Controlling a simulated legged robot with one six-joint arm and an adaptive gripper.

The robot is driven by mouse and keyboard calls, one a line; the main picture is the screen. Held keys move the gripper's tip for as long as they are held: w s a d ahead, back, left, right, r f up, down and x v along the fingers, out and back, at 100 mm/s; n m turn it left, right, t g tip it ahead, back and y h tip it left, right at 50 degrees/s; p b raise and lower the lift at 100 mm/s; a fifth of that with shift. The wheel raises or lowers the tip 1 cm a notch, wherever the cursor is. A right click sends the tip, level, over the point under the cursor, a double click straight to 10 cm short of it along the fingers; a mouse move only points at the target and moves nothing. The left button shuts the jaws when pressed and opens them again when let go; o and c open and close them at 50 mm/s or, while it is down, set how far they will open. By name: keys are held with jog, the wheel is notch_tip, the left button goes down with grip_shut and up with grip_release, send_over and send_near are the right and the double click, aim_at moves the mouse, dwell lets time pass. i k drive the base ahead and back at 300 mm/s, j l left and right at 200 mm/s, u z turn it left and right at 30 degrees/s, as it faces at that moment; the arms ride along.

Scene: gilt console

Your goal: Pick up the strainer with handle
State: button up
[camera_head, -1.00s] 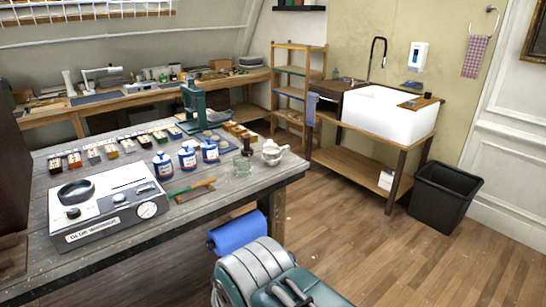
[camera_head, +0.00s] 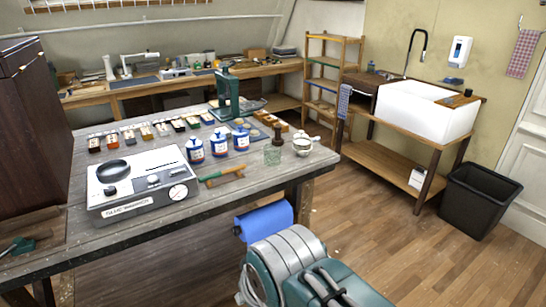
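A small pale rounded vessel (camera_head: 302,149) sits near the right corner of the grey worktable (camera_head: 240,206). A short handle-like part sticks out at its upper right. It may be the strainer with handle, but it is too small to tell. A clear glass jar (camera_head: 272,155) and a dark brown knobbed object (camera_head: 277,134) stand just left of it.
Blue-and-white jars (camera_head: 219,144), a green-handled tool (camera_head: 220,177) and a glue warmer (camera_head: 140,183) share the table. Open wooden floor (camera_head: 400,240) lies right, before the sink (camera_head: 425,110) and black bin (camera_head: 478,200).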

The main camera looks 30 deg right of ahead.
aim_at(307, 146)
jog(key=i+l+z, duration=0.2)
jog(key=i+l, duration=0.15)
jog(key=i+l+z, duration=0.25)
jog(key=i, duration=0.35)
jog(key=i+l+z, duration=0.2)
jog(key=i, duration=0.3)
